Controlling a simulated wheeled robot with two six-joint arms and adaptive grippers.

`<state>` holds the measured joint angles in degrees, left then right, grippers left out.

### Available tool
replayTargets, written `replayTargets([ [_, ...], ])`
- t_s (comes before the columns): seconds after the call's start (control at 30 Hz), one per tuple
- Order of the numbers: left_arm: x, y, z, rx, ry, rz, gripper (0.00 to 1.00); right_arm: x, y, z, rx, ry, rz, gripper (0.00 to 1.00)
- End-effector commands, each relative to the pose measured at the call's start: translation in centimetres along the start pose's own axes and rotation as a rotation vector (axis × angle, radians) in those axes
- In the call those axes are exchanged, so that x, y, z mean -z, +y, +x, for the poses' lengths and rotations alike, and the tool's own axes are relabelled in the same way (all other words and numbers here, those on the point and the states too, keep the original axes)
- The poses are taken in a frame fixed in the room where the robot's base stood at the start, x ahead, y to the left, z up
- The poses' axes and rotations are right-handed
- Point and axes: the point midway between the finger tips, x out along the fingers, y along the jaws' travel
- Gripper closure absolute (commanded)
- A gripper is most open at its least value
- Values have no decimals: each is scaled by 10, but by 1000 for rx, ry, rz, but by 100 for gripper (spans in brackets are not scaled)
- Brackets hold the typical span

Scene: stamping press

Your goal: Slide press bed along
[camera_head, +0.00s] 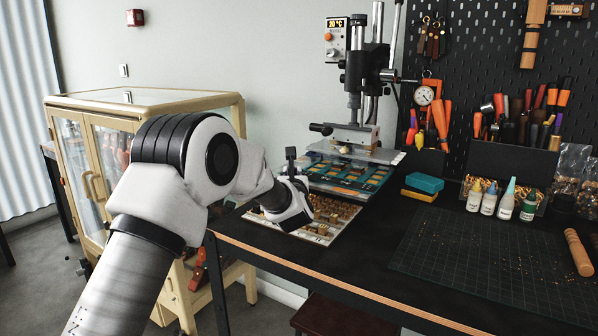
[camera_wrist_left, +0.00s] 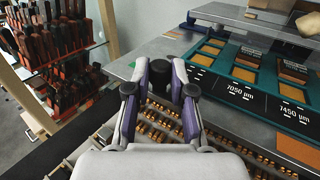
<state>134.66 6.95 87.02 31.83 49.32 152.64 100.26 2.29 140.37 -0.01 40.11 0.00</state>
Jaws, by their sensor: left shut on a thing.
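The stamping press (camera_head: 355,90) stands on the black bench. Its bed is a grey metal plate (camera_wrist_left: 150,50) carrying a teal tray (camera_head: 352,180) with orange and tan blocks in slots; it sits under the press head. In the wrist view the tray reads 7050 µm and 7450 µm. My left gripper (camera_wrist_left: 165,75) is at the bed's near left edge, shut on a black knob (camera_wrist_left: 157,75), which shows between its purple-sided fingers. In the head view the left gripper (camera_head: 296,185) partly hides this edge. My right gripper is not in view.
A tray of brass type pieces (camera_head: 325,222) lies just below the bed and the left gripper. Teal and yellow blocks (camera_head: 423,186), glue bottles (camera_head: 488,198) and a cutting mat (camera_head: 490,265) lie to the right. A glass cabinet (camera_head: 95,150) stands behind my left arm.

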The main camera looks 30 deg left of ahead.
Motion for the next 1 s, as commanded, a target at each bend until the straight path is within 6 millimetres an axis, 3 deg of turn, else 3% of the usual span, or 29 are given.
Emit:
replayTargets([
  [0.5,-4,-18,27,1,-7,-1,100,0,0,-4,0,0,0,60],
  [0.53,-4,-18,27,1,-7,-1,67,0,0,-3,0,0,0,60],
  [0.6,-3,-18,26,1,-6,-1,48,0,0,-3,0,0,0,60],
  [1.0,-1,-18,17,2,0,1,48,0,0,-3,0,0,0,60],
])
